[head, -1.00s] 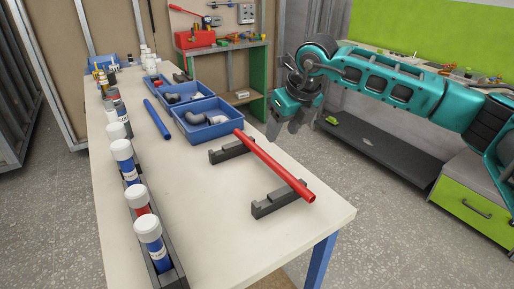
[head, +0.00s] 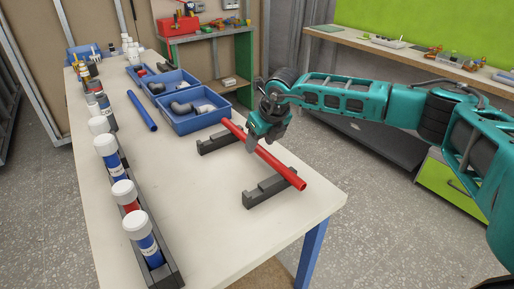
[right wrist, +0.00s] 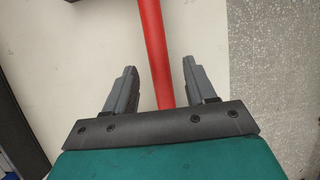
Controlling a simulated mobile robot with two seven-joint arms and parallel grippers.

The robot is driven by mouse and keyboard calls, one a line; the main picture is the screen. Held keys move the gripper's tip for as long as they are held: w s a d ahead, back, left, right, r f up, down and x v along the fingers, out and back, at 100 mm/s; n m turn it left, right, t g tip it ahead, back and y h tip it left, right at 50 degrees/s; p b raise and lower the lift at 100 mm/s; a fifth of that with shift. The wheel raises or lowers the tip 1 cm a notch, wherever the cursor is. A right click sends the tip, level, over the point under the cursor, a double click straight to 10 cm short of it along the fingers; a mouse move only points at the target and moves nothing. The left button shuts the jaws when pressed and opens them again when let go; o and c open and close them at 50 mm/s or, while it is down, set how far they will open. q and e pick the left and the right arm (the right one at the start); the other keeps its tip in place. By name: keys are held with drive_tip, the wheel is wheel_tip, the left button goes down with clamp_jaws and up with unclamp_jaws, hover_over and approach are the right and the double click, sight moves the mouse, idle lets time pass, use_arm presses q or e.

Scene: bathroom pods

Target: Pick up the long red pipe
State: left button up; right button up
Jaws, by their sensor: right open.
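The long red pipe (head: 275,165) lies across two dark grey holders, the far holder (head: 215,143) and the near holder (head: 268,190), on the pale table. My right gripper (head: 262,140) is over the pipe, between the holders and closer to the far one. In the right wrist view the open fingers (right wrist: 156,88) stand on either side of the line of the red pipe (right wrist: 153,50), with gaps on both sides. Whether the fingers reach down to the pipe's height cannot be told. My left gripper is not in view.
Blue bins (head: 192,122) with grey fittings stand behind the far holder. A blue pipe (head: 141,110) lies left of them. A row of white-capped bottles (head: 107,152) runs along the table's left side. The table middle (head: 180,190) is clear.

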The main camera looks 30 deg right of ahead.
drive_tip(key=shift+x, duration=0.9)
drive_tip(key=shift+r, duration=0.1)
drive_tip(key=shift+c, duration=0.3)
clamp_jaws()
